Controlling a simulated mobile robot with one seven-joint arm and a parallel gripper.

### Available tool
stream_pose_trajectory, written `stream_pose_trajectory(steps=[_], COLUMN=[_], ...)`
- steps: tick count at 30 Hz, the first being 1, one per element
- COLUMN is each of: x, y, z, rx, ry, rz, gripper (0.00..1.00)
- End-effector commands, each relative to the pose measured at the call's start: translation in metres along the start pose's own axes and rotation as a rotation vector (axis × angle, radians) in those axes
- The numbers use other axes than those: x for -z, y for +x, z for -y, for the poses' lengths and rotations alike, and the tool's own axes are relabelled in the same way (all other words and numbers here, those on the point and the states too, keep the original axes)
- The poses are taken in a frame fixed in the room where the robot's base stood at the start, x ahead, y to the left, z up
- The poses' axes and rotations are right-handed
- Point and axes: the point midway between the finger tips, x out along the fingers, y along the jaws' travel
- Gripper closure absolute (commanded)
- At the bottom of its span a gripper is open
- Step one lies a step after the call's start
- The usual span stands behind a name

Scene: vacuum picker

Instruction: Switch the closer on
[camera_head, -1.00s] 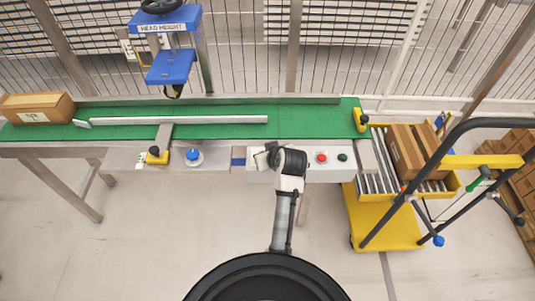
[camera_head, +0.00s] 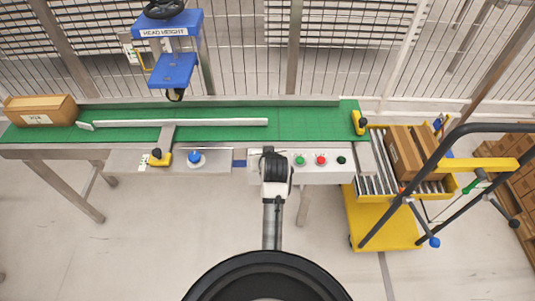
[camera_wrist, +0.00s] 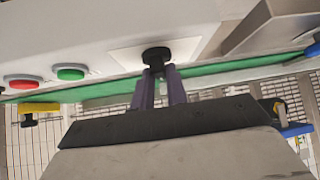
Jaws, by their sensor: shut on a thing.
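A white control panel (camera_head: 312,177) is fixed along the front of the green conveyor. In the wrist view, a black knob (camera_wrist: 157,54) stands on a pale plate on the panel, beside a green button (camera_wrist: 70,72) and a red button (camera_wrist: 22,81). My gripper (camera_wrist: 160,72) has its purple fingers shut on the black knob. In the head view my gripper (camera_head: 274,160) covers the knob and the left end of the panel.
A blue machine marked HEAD HEIGHT (camera_head: 171,69) stands over the green conveyor (camera_head: 310,117). A carton (camera_head: 40,108) lies at its left end. A blue button (camera_head: 194,157) sits left of the panel. A yellow cart (camera_head: 390,220) with cartons stands at the right.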

Motion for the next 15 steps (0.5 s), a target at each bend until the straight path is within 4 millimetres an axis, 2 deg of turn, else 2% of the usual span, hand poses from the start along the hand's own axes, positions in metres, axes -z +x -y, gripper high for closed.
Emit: stream_pose_trajectory(steps=[15], x=[0.0016], y=[0.0], z=[0.0053], rx=[-0.284], ry=[0.281], rz=[0.001], gripper=[1.0])
